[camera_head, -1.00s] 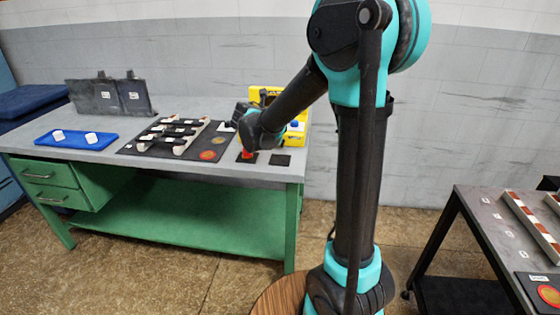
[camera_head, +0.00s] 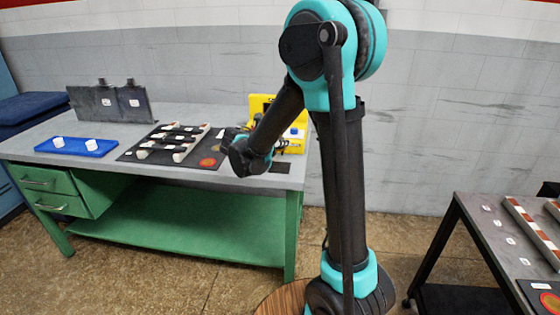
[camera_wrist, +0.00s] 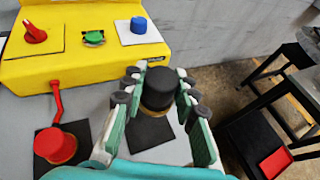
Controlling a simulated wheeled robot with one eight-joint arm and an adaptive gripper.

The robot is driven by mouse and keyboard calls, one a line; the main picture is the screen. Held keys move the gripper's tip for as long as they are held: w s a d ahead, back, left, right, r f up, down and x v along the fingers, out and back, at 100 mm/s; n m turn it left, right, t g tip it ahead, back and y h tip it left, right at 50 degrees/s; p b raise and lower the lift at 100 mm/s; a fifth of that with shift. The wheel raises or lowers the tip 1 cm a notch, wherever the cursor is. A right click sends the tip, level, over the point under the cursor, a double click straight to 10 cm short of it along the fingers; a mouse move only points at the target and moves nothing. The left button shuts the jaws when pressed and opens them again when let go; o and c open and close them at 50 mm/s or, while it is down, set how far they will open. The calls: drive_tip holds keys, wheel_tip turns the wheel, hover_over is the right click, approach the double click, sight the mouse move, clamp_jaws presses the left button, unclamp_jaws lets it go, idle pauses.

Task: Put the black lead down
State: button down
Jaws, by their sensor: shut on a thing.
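The black lead (camera_wrist: 159,88) is a short black cylinder with a brass-coloured base. My gripper (camera_wrist: 161,98) is shut on it, with a finger on each side. A dark square pad (camera_wrist: 151,134) lies under and in front of it in the wrist view; I cannot tell whether the base touches the pad. In the head view my gripper (camera_head: 245,162) is over the front right part of the bench, left of a dark square (camera_head: 280,168). The lead is hidden there.
A red lead (camera_wrist: 55,145) with a red cable stands on another dark pad. The yellow box (camera_wrist: 85,45) with red, green and blue controls is behind. The green bench (camera_head: 180,215) holds a blue tray (camera_head: 76,147) and a dark rack mat (camera_head: 133,155). A dark table (camera_head: 490,225) stands right.

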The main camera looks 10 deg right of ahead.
sight(280, 167)
drive_tip(key=shift+f, duration=3.95)
drive_tip(key=shift+f, duration=0.1)
drive_tip(key=c, duration=1.2)
unclamp_jaws()
